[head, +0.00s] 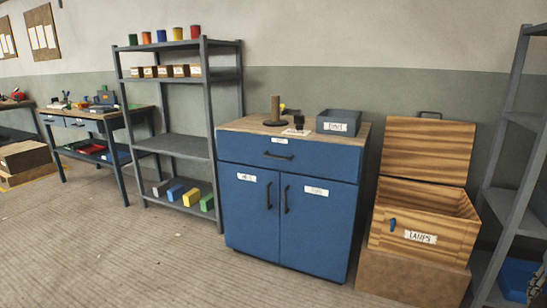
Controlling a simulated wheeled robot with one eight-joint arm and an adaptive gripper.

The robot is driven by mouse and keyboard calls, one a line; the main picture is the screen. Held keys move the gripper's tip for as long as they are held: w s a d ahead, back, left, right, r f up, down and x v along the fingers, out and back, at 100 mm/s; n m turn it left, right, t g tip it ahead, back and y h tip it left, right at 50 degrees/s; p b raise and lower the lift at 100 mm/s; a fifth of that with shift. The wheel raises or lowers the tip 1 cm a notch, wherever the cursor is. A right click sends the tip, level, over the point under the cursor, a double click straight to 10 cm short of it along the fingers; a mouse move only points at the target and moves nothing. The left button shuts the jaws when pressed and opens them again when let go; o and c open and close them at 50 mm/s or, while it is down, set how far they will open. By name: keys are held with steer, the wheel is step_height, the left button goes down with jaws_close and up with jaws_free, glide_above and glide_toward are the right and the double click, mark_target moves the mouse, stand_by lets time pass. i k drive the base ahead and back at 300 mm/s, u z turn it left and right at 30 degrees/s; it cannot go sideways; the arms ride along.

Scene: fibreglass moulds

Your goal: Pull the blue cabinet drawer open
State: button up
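The blue cabinet (248,222) stands against the wall near the middle of the head view. Its wide drawer (325,163) is at the top, just under the wooden top, and looks shut, flush with the front. A dark bar handle (278,156) sits across the drawer front, with a small white label above it. Two doors with upright dark handles are below the drawer, both shut.
A grey box (338,122) and a dark stand with a brown post (276,108) are on the cabinet top. A grey shelf rack (180,146) stands left; an open wooden chest (425,228) stands right. The floor (150,260) before the cabinet is clear.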

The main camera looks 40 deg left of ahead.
mark_target(332, 161)
steer(key=u, duration=0.45)
steer(key=i, duration=0.85)
steer(key=u, duration=1)
steer(key=i, duration=0.5)
steer(key=u, duration=0.35)
